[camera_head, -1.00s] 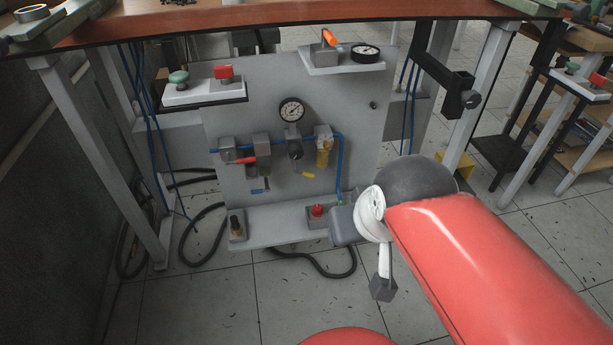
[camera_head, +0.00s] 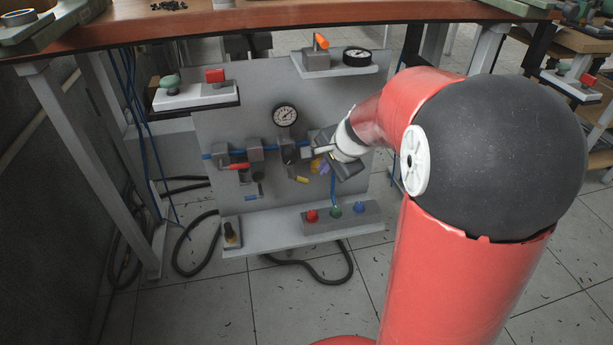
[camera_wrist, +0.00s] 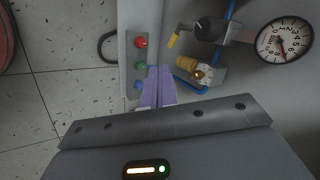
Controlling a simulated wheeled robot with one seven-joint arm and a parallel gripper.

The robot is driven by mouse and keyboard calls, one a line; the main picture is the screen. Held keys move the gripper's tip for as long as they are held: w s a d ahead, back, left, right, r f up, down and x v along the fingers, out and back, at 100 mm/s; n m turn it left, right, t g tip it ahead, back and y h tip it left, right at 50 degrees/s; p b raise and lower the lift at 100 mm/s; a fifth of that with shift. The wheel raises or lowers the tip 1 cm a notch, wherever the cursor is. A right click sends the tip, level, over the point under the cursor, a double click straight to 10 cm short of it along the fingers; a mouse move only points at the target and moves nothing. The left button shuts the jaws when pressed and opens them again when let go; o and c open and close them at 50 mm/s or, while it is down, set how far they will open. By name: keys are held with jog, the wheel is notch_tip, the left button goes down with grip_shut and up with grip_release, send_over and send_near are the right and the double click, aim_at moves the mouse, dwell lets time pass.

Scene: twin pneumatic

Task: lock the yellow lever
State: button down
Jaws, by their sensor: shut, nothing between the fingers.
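The yellow lever (camera_head: 303,179) hangs tilted below a valve on the grey pneumatic panel, under the round gauge. In the wrist view its yellow handle (camera_wrist: 173,40) lies beyond my fingertips, up and slightly right. My gripper (camera_wrist: 159,70) shows as two lilac fingers, shut together with nothing between them. They appear apart from the lever. In the head view my gripper (camera_head: 323,166) is in front of the panel, just right of the lever, and partly covers the yellow-brass fitting there.
Red, green and blue buttons (camera_head: 335,211) sit on a box on the lower shelf (camera_head: 270,236). A red lever (camera_head: 237,166) is left of the gauge (camera_head: 284,115). The brass fitting (camera_wrist: 187,63) is near my fingers. The tabletop (camera_head: 300,18) overhangs above.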

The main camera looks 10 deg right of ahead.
jog(key=shift+w+d+f+m, duration=0.4)
jog(key=shift+w+f, duration=0.2)
jog(key=shift+w, duration=0.05)
jog(key=b, duration=0.3)
send_near(304, 181)
notch_tip(304, 181, down, 3)
jog(key=w+f, duration=0.1)
jog(key=w+a+f, duration=0.1)
jog(key=w, duration=0.1)
jog(key=shift+a+f, duration=0.1)
jog(key=shift+f, duration=0.05)
jog(key=shift+f, duration=0.1)
